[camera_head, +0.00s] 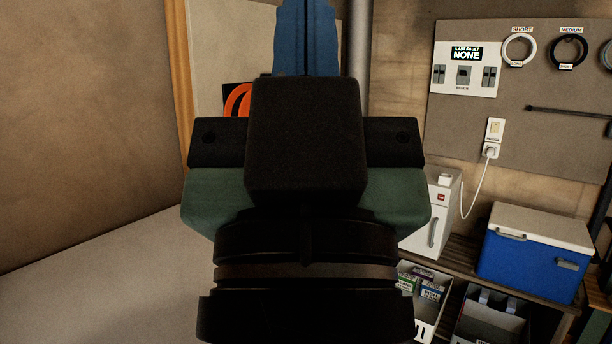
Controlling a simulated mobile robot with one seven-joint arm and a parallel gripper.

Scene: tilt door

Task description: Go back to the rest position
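My gripper (306,140) fills the middle of the camera_head view, seen from behind as a black block on a green and black wrist. A pale panel (210,62) beside a wooden upright stands behind, partly hidden by my wrist. I cannot tell whether it is the tilt door.
A dark sign with an orange mark (238,100) is partly covered. At right, a white mini fridge (437,208), a blue cooler (530,262) and bins (425,310) sit on shelving. A pegboard (560,130) holds cables. The pale surface (110,280) at lower left is clear.

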